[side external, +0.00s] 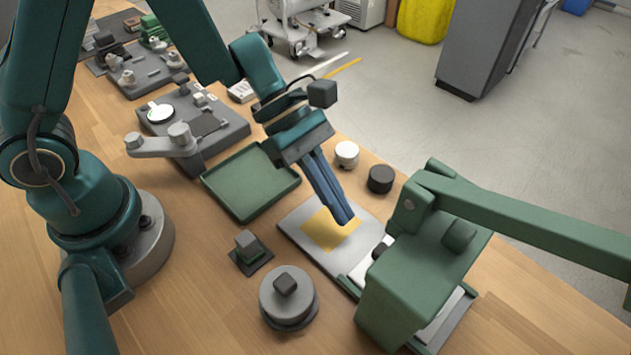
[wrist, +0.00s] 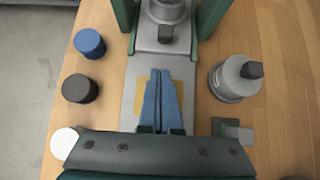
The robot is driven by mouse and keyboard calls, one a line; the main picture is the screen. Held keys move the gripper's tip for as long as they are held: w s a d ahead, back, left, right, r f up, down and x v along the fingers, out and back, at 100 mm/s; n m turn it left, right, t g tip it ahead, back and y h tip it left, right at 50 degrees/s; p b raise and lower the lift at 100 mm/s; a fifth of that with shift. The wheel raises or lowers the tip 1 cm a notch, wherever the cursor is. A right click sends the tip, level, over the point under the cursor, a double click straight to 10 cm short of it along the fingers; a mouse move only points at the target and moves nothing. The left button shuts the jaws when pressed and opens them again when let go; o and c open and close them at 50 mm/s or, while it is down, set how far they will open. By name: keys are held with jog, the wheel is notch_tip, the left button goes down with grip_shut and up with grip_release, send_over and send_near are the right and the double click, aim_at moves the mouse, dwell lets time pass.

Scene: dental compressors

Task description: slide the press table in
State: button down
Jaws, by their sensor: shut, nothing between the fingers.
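The press table (side external: 302,238) is a flat light-grey plate with a yellow square on it. It sticks out from under the green press (side external: 415,280). In the wrist view the plate (wrist: 135,103) runs up between the press's green uprights. A small dark knob (wrist: 165,34) stands on its inner part, near the press's round grey ram (wrist: 163,8). My gripper (side external: 343,219) is shut and empty, pointing down over the plate. In the wrist view its blue fingers (wrist: 160,73) cover part of the yellow square, with the tips short of the knob. I cannot tell whether they touch the plate.
White (side external: 347,154) and black (side external: 380,179) round pieces stand beyond the plate, and a blue one (wrist: 89,43) beside the press. A grey round weight (side external: 286,296) and small block (side external: 248,248) stand on the near side. A green tray (side external: 250,183) lies left. The press's long lever (side external: 540,225) reaches right.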

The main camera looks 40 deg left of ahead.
jog(key=s+a+r+m+t, duration=0.1)
jog(key=a+r, duration=0.2)
jog(key=r, duration=0.2)
jog(key=a+r+m, duration=0.1)
jog(key=a+r, duration=0.2)
jog(key=r, duration=0.3)
jog(key=s+a+m+t+y, duration=0.2)
jog(key=s+a+m+y, duration=0.1)
jog(key=m, duration=0.5)
jog(key=s+a+r+m+t+y, duration=0.1)
jog(key=s+a+m+y, duration=0.3)
jog(key=m, duration=0.4)
jog(key=shift+s+a+t+y, duration=0.25)
jog(key=shift+a+t+y, duration=0.55)
jog(key=shift+a, duration=0.45)
